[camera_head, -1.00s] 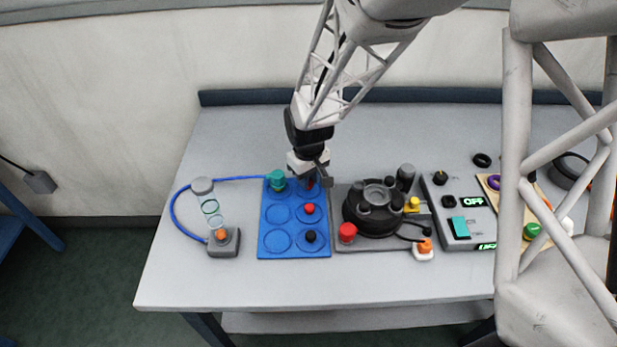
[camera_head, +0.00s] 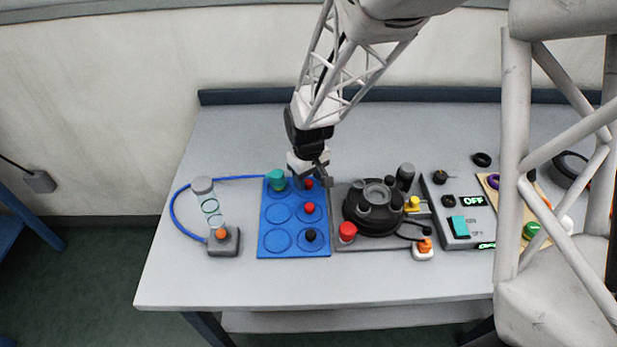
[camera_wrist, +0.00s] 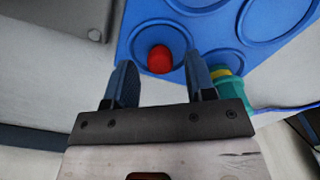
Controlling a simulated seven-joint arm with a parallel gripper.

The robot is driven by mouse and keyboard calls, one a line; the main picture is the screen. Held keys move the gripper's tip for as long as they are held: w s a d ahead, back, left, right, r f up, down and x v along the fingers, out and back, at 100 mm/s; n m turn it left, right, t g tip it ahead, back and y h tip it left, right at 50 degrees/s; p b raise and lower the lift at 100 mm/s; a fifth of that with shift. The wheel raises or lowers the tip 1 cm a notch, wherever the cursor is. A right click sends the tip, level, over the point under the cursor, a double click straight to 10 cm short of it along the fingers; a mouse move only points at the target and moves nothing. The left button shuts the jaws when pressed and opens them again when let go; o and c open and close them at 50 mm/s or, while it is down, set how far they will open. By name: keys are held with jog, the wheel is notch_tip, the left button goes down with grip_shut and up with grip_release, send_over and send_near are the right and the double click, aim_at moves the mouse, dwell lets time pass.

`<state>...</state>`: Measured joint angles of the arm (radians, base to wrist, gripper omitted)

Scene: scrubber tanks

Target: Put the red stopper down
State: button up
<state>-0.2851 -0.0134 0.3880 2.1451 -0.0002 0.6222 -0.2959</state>
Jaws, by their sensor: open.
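A red stopper (camera_head: 309,184) stands in the far right ring of the blue tray (camera_head: 281,223). In the wrist view the red stopper (camera_wrist: 160,59) sits on the blue tray (camera_wrist: 222,30), just ahead of the gap between my fingers. My gripper (camera_head: 318,178) is open over the far right corner of the tray. In the wrist view its two fingers (camera_wrist: 160,82) are spread apart with nothing between them. A second red stopper (camera_head: 309,208) stands in the ring in front, and a black-topped one (camera_head: 310,236) in the near right ring.
A teal piece (camera_head: 276,179) stands in the far left ring, close beside my gripper; it also shows in the wrist view (camera_wrist: 228,90). A dark round device (camera_head: 372,212) stands right of the tray. A tube stand (camera_head: 224,241) with a blue hose is at left. The table's front left is clear.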

aim_at(310, 183)
notch_tip(310, 183, up, 12)
dwell(0.6)
jog(key=shift+r, duration=0.1)
dwell(0.5)
jog(key=s+d+r+m+t, duration=0.1)
jog(key=s+d+r+m, duration=0.1)
jog(key=s+d, duration=0.3)
jog(key=s+d+r+m, duration=0.2)
jog(key=s+d+r, duration=0.3)
jog(key=s, duration=0.6)
jog(key=s+d+r+m+t, duration=0.1)
jog(key=s+d+r, duration=0.3)
jog(key=s, duration=0.5)
jog(key=shift+d+r+m+t, duration=0.3)
jog(key=shift+d+m, duration=0.6)
jog(key=shift+d, duration=0.3)
